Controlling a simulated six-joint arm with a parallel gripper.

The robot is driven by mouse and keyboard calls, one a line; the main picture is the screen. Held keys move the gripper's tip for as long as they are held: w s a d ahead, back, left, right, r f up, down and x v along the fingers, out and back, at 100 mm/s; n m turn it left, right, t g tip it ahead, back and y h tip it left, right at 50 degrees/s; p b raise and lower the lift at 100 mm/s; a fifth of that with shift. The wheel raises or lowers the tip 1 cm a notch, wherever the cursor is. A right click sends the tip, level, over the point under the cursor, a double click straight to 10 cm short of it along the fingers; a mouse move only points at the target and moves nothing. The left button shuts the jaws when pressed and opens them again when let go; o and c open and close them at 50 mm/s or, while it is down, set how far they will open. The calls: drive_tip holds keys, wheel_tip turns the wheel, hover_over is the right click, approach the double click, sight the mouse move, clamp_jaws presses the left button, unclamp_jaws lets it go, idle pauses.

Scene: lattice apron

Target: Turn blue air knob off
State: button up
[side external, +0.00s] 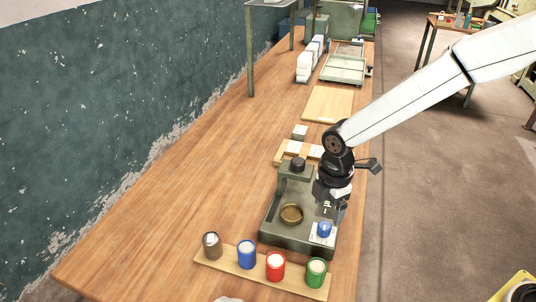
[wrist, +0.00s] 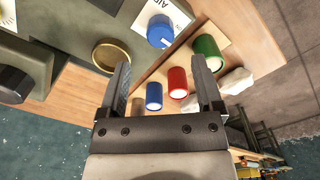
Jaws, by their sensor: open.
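The blue air knob (side external: 324,229) sits on a white label plate at the front right corner of a grey-green machine (side external: 268,241). In the wrist view the knob (wrist: 160,31) shows whole, beside printed letters that read "AI" before they are cut off. My gripper (side external: 327,205) is just above the knob in the side view. In the wrist view my gripper (wrist: 161,68) is open, with nothing between its fingers. The knob appears beyond the fingertips, roughly centred between them and apart from them.
A brass dish (side external: 291,213) and a dark knob (side external: 298,164) are on the machine, left of my gripper. A wooden strip (side external: 225,263) in front holds brown, blue, red and green cups. The table's right edge is close; the left side of the table is clear.

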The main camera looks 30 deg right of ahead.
sight(325, 224)
drive_tip(key=shift+f, duration=2.95)
clamp_jaws()
